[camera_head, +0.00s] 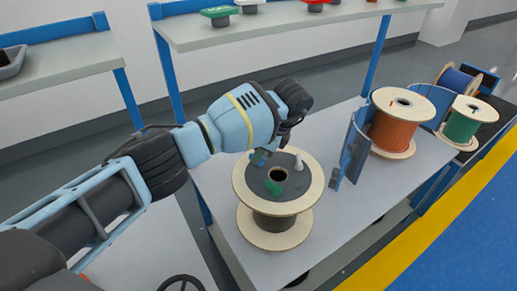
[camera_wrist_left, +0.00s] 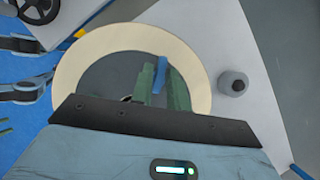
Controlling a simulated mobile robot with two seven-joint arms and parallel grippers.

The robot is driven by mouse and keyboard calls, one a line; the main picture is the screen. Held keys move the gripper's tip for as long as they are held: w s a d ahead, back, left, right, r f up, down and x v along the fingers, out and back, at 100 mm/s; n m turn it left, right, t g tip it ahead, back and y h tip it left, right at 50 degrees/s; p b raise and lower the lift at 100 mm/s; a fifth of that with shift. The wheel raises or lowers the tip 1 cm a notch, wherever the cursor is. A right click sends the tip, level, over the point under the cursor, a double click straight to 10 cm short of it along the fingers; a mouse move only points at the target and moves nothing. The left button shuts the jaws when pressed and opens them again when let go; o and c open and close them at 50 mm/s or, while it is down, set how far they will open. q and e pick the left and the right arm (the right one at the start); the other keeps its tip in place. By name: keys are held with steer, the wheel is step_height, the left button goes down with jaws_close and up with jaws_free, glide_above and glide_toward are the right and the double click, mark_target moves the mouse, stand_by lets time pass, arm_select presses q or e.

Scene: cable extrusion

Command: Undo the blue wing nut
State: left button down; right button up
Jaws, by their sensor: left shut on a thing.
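A wooden-flanged spool (camera_head: 244,190) stands upright on the table, with a dark round plate (camera_head: 291,187) on its top. A green wing nut (camera_head: 274,187) and a white wing nut (camera_head: 299,162) sit on that plate around the centre hole. The blue wing nut (camera_head: 258,157) is at the plate's far left side, partly hidden by my left gripper (camera_head: 264,151). My left gripper reaches down from above and is shut on it. In the left wrist view, the blue wing nut (camera_wrist_left: 160,74) shows between the two dull green fingers. My right gripper is not in view.
An orange spool (camera_head: 396,124) and a green spool (camera_head: 463,123) stand farther right. An upright blue curved panel (camera_head: 354,150) is between them and the near spool. A shelf (camera_head: 250,28) with several coloured parts is behind. The front table area (camera_head: 335,232) is clear.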

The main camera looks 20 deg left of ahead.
arm_select(q)
steer(key=n+g, duration=0.1)
steer(key=n, duration=0.1)
steer(key=shift+n, duration=0.4)
steer(key=shift+n+g+h, duration=0.3)
steer(key=shift+n+g, duration=0.1)
steer(key=shift+n, duration=0.5)
steer(key=n+g+b, duration=0.1)
steer(key=n, duration=0.2)
steer(key=shift+f+h, duration=0.1)
steer(key=shift+h, duration=0.2)
steer(key=shift+n+h, duration=0.3)
steer(key=shift+n, duration=0.5)
steer(key=shift+b, duration=0.3)
steer(key=c, duration=1.5)
jaws_free()
steer(key=shift+r, duration=0.2)
